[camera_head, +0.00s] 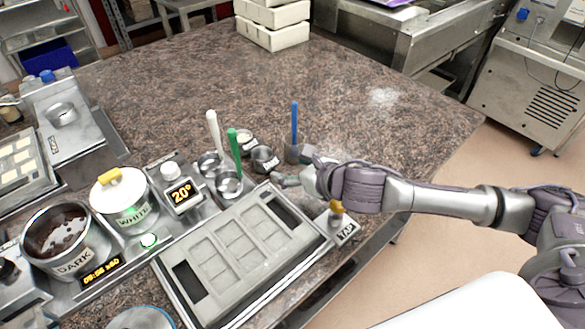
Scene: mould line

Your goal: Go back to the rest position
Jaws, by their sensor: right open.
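My right gripper (290,167) reaches in from the right over the granite worktop (340,95). It is open, with its fingers beside the small dark holder (293,154) of an upright blue-handled tool (295,122). I cannot tell whether a finger touches the holder. Nothing shows gripped. The grey mould (237,253) with several rectangular cavities lies in its tray, left of and below the gripper. My left gripper is not in view.
White (213,130) and green (233,147) handled tools stand in small metal cups. The dark pot (58,237) and white pot (122,196) are at left.

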